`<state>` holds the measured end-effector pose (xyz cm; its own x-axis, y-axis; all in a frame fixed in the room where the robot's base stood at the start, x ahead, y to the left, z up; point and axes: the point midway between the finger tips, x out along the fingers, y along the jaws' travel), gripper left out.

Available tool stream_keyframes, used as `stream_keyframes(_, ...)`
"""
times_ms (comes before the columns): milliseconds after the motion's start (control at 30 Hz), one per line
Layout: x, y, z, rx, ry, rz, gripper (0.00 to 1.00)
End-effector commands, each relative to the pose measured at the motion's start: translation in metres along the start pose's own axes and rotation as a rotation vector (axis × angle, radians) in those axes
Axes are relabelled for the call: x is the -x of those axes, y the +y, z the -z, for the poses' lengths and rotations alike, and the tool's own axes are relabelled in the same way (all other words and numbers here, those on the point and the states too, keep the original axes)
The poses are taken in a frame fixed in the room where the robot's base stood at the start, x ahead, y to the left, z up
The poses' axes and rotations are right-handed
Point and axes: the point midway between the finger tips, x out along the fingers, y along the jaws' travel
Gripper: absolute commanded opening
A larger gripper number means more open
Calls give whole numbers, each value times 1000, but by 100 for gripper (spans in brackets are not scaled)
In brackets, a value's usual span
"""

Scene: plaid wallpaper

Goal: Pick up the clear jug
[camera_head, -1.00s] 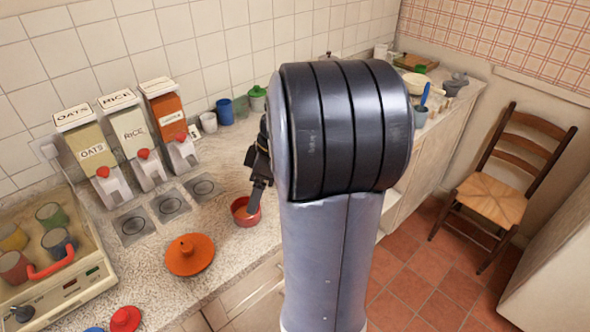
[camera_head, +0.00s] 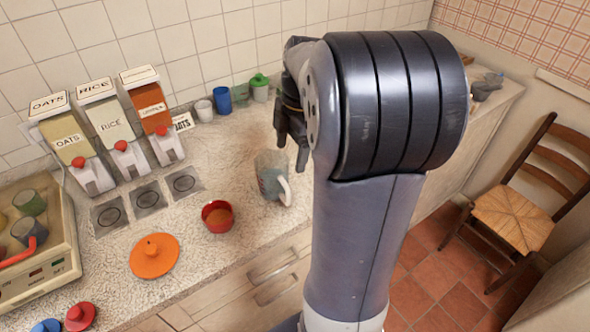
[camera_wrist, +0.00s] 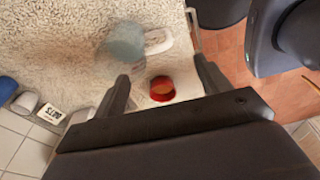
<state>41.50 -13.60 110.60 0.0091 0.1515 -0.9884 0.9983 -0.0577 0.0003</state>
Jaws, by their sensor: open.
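The clear jug (camera_head: 272,175) is a greyish, see-through vessel with a pale handle, upright on the counter to the right of a red bowl (camera_head: 217,216). My gripper (camera_head: 292,155) is open and empty, above the counter and just to the upper right of the jug. In the wrist view the jug (camera_wrist: 125,42) lies beyond the left fingertip, its handle (camera_wrist: 158,40) pointing right toward the gap between the fingers (camera_wrist: 160,70). The red bowl (camera_wrist: 162,88) shows through that gap.
An orange lid (camera_head: 155,256) lies left of the bowl. Dispensers (camera_head: 110,125) and several cups, including a blue one (camera_head: 222,99), stand along the tiled wall. A drawer front (camera_head: 270,270) is below the counter edge. A chair (camera_head: 510,215) stands at right.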

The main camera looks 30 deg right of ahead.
Motion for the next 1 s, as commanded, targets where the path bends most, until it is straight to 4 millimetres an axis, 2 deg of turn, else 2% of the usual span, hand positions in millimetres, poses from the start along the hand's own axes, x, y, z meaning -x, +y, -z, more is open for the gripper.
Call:
stream_keyframes(133,-12,-1,1,-1,3,5,72)
stream_keyframes(333,-44,0,0,-1,2,5,72)
stream_keyframes(633,-69,0,1,-1,2,5,72)
stream_keyframes(833,-98,0,2,-2,3,5,72)
stream_keyframes(1000,-108,0,2,-2,2,1,72)
